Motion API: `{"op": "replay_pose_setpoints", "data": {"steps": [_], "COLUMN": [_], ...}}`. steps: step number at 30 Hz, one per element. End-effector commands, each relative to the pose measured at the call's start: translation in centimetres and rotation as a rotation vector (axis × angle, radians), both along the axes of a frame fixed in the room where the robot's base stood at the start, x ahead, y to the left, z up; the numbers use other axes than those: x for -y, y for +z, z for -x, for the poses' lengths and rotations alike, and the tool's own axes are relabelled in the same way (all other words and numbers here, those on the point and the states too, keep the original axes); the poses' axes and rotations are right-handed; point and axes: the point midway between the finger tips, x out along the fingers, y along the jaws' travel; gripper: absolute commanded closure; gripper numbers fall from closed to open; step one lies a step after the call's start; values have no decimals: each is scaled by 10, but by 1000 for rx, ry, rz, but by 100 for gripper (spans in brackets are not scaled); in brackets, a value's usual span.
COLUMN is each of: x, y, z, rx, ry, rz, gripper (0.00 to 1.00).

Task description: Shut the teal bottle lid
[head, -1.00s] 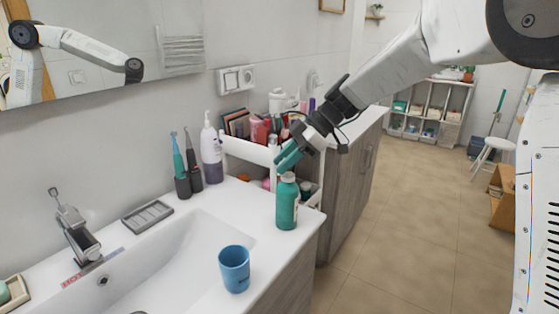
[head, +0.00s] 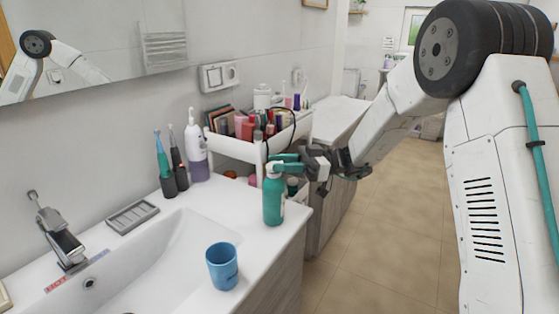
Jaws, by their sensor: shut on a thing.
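The teal bottle (head: 273,201) stands upright on the white counter near its right front corner. A pale collar shows at its top, where the lid is. My gripper (head: 284,163) comes in from the right, level with the bottle's top. Its teal fingers point left and are shut at the lid. The fingers cover much of the lid, so its exact angle cannot be told.
A blue cup (head: 222,266) stands in front of the bottle, by the sink (head: 165,262). A white cart (head: 234,149) full of cosmetics is close behind my gripper. Two electric toothbrushes (head: 165,175) and a purple-and-white pump bottle (head: 196,150) stand at the wall.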

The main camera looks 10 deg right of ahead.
Motion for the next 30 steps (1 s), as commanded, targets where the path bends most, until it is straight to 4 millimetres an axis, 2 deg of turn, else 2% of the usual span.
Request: {"op": "replay_pose_setpoints", "data": {"steps": [1,12,28,29,30], "x": [1,2,2,2,2], "y": [-5,-11,-11,-11,-11], "z": [0,0,0,0,0], "rx": [-12,-29,-30,-30,-30], "ry": [0,0,1,1,1], "rz": [-29,-180,-203,-203,-203], "gripper": [92,92,92,66,55]}}
